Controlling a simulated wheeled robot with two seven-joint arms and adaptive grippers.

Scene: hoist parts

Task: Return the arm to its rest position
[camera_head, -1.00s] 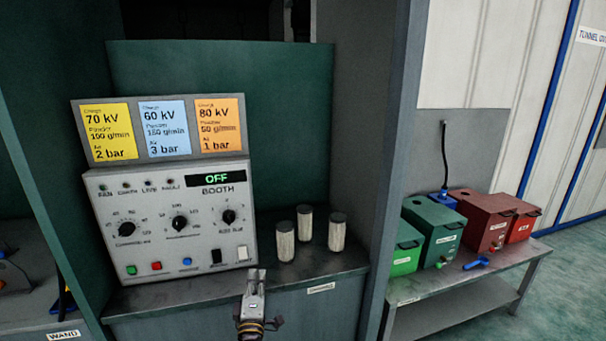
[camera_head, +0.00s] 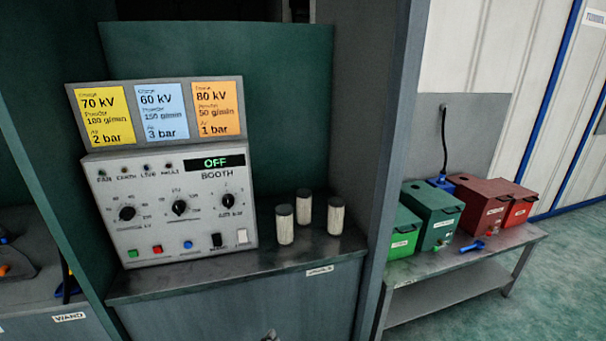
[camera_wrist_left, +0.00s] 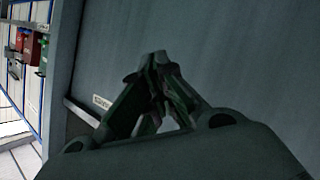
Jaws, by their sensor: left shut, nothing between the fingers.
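My left gripper (camera_wrist_left: 158,62) shows in the left wrist view with its fingertips together and nothing between them. It is in front of a plain grey-blue panel, apart from any object. In the head view only a small tip of it (camera_head: 270,335) shows at the bottom edge, below the bench front. The rest of the left arm is out of view there. My right gripper is in neither view.
A control box (camera_head: 168,205) reading OFF stands on the booth bench (camera_head: 300,262), beside several pale cylinders (camera_head: 285,226). A low side table (camera_head: 410,272) holds green and red boxes (camera_head: 482,205) and a blue tool (camera_head: 473,247). Green floor lies free at right.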

